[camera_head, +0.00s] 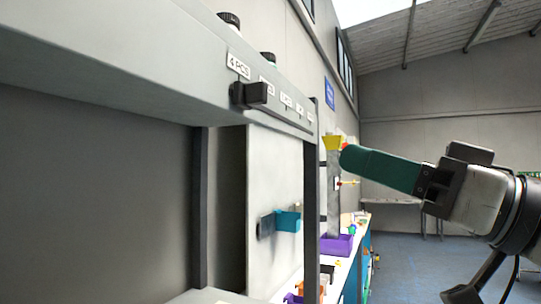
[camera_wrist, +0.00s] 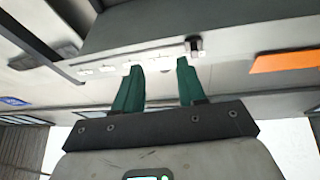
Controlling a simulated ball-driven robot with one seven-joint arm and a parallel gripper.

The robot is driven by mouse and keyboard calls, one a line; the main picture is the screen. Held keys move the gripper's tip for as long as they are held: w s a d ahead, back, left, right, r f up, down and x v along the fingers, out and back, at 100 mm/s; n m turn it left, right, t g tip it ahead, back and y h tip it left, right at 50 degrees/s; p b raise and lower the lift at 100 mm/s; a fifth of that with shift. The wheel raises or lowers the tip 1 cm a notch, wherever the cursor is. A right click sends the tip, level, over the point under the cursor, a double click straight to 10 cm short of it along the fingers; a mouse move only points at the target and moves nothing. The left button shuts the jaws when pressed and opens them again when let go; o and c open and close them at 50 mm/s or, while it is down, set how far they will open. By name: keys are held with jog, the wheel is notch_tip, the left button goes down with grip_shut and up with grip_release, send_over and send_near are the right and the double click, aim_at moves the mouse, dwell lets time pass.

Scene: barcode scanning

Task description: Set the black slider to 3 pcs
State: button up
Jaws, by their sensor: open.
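The black slider (camera_head: 258,94) sits on a dark rail along the front of the grey machine beam, at the rail's near left end. It is just below the "4 PCS" label (camera_head: 238,66). It partly hides the second label, whose number I cannot read. In the wrist view the slider (camera_wrist: 194,45) is a small dark block beyond and slightly right of my fingertips. My gripper (camera_head: 345,157) has green fingers, open and empty, and is apart from the slider, to its right and lower. Both fingers of my gripper (camera_wrist: 160,68) show in the wrist view with a gap between them.
Several white labels (camera_head: 286,100) continue along the rail. Black knobs (camera_head: 229,19) stand on top of the beam. A dark post (camera_head: 311,200) supports it. An orange strip (camera_wrist: 285,61) shows in the wrist view.

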aim_at(267, 92)
jog(key=s+a+r+n+g+y, duration=0.2)
jog(key=s+r+n, duration=0.1)
jog(key=s+r, duration=0.15)
jog(key=p+x, duration=0.1)
jog(key=x, duration=0.6)
jog(key=p+x, duration=0.1)
jog(key=x, duration=0.2)
jog(key=shift+w+a+f+p, duration=0.25)
jog(key=shift+w+f+p, duration=0.1)
jog(key=shift+w, duration=0.15)
grip_shut()
jog(key=shift+w+h, duration=0.1)
jog(key=shift+h, duration=0.2)
